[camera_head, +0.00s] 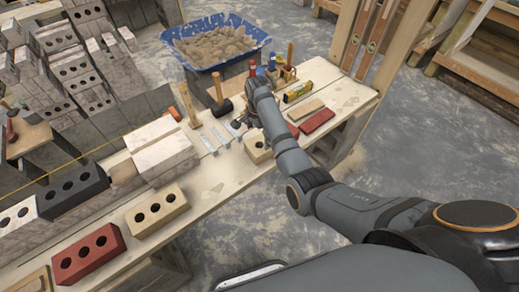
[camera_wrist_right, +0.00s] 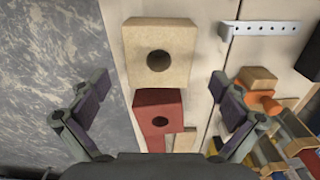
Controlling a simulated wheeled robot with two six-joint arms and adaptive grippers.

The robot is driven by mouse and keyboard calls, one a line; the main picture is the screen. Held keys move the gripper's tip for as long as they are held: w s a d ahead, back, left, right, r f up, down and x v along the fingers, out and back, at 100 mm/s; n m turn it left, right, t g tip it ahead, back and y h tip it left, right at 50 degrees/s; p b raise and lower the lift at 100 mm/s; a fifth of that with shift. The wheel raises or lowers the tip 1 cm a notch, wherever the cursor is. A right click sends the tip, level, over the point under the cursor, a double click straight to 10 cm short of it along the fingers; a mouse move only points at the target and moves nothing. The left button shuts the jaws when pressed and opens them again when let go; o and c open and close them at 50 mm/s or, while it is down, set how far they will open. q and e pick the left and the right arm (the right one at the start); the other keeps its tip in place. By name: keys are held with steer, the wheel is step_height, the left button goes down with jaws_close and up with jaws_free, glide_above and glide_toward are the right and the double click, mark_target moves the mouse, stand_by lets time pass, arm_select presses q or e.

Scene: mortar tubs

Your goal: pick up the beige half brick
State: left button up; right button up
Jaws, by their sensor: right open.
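The beige half brick (camera_head: 253,156) lies on the wooden plank bench, its single dark hole facing up. My right gripper (camera_head: 242,122) is just behind it in the head view, partly hidden by my own wrist. In the right wrist view the beige half brick (camera_wrist_right: 180,72) is at top centre, beyond the open fingers. My right gripper (camera_wrist_right: 160,112) has its fingers spread wide and holds nothing. A red half brick (camera_wrist_right: 147,128) with one hole is close below the beige one, between the fingers in the picture. My left gripper is not in view.
A longer beige brick (camera_head: 157,212), a red brick (camera_head: 89,254) and a black brick (camera_head: 72,190) stand on the bench at left. A mallet (camera_head: 221,105), a yellow level (camera_head: 298,92) and a red slab (camera_head: 317,121) are nearby. A blue tub (camera_head: 216,38) stands behind.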

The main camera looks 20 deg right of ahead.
mark_target(259, 145)
steer(key=f, duration=0.6)
steer(key=shift+d+f, duration=0.2)
steer(key=shift+c, duration=0.3)
steer(key=c, duration=1.4)
steer(key=shift+r, duration=0.1)
steer(key=shift+c, duration=0.9)
steer(key=shift+r, duration=0.1)
